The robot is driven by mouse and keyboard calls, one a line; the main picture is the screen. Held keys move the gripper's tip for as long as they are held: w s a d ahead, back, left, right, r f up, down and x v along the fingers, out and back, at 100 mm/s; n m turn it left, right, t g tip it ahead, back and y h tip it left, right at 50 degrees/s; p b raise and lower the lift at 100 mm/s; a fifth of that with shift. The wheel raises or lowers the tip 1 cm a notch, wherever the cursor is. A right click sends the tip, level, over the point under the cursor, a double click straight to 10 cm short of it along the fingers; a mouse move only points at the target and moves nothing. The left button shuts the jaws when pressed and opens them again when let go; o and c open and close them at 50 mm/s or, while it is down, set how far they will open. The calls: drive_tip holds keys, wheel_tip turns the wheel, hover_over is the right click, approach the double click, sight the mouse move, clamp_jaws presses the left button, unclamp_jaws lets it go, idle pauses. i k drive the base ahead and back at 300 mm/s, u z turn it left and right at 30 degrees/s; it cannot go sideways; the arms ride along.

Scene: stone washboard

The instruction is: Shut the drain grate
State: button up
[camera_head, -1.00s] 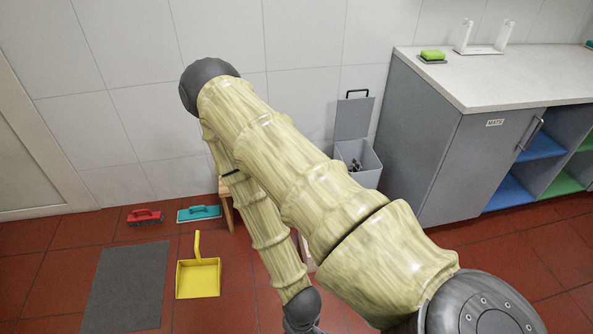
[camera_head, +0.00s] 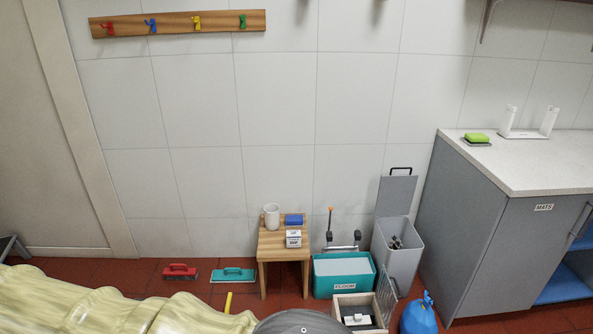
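A small grey barred panel (camera_head: 388,296) stands tilted up on the floor beside a light wooden box. It looks like a raised grate, but I cannot tell for sure that it is the drain grate. Its lower part and any drain opening are not clear. My arm crosses the bottom left of the head view. My gripper is outside the view, so its state and its distance from the panel do not show.
The wooden box (camera_head: 340,306), a teal bin marked FLOOR (camera_head: 344,286), a blue bag (camera_head: 419,317) and an open-lidded grey bin (camera_head: 402,266) crowd around the panel. A wooden stool (camera_head: 267,250) stands left, a grey cabinet (camera_head: 465,230) right.

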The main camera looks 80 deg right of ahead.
sight(379, 292)
drive_tip(key=u, duration=0.25)
drive_tip(key=k, duration=2.25)
drive_tip(key=z, duration=2.5)
